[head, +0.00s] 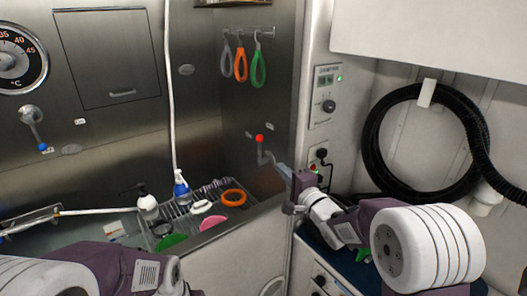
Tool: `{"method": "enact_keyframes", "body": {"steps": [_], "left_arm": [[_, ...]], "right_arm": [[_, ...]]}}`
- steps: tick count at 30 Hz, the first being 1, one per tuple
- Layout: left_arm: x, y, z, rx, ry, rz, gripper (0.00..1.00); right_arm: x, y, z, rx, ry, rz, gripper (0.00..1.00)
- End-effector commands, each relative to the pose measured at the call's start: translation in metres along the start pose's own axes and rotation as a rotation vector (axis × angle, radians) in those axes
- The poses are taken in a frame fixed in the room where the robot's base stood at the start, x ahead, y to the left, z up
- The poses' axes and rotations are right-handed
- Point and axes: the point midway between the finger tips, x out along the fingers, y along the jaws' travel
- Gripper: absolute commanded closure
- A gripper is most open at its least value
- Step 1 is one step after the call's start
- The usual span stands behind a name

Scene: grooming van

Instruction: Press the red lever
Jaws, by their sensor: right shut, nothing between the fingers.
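The red lever (260,139) has a round red knob on a grey stem and is mounted on the steel wall of the tub, near its right corner. My right gripper (282,170) is shut and empty. In the picture its tips are just below and to the right of the lever's stem; I cannot tell whether they touch it. Part of my left arm shows at the lower left, but its gripper is not in view.
A blue-tipped lever (39,142) is on the left wall. Bottles, brushes and an orange ring (233,198) sit on a rack in the tub. Coloured loops (258,70) hang above. A control panel (325,95) and a coiled black hose (372,140) are at right.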

Motion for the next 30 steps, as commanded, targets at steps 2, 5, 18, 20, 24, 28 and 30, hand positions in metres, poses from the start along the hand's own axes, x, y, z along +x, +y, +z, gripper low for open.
{"method": "enact_keyframes", "body": {"steps": [2,5,18,20,24,28,30], "left_arm": [[-0.001,0.0,0.0,0.0,0.0,0.0,0.64],[-0.009,0.0,-0.001,0.0,0.0,0.0,0.64],[-0.031,0.001,-0.004,0.0,0.0,0.0,0.64],[-0.034,0.001,-0.004,0.0,0.0,0.0,0.64],[-0.038,0.001,-0.004,0.0,0.0,0.0,0.64],[-0.039,0.001,-0.004,0.0,0.0,0.0,0.64],[-0.039,0.001,-0.004,0.0,0.0,0.0,0.64]], "right_arm": [[0.001,0.0,0.0,0.0,0.001,0.001,1.0],[0.009,-0.003,0.0,0.0,0.0,0.002,1.0],[0.1,-0.001,0.0,-0.001,0.001,0.0,1.0],[0.111,-0.001,0.0,-0.001,0.001,0.001,1.0],[0.13,-0.001,-0.001,0.0,0.001,0.001,1.0],[0.138,0.0,-0.001,0.0,0.002,0.001,1.0],[0.14,0.0,-0.001,0.0,0.002,0.0,1.0]]}}
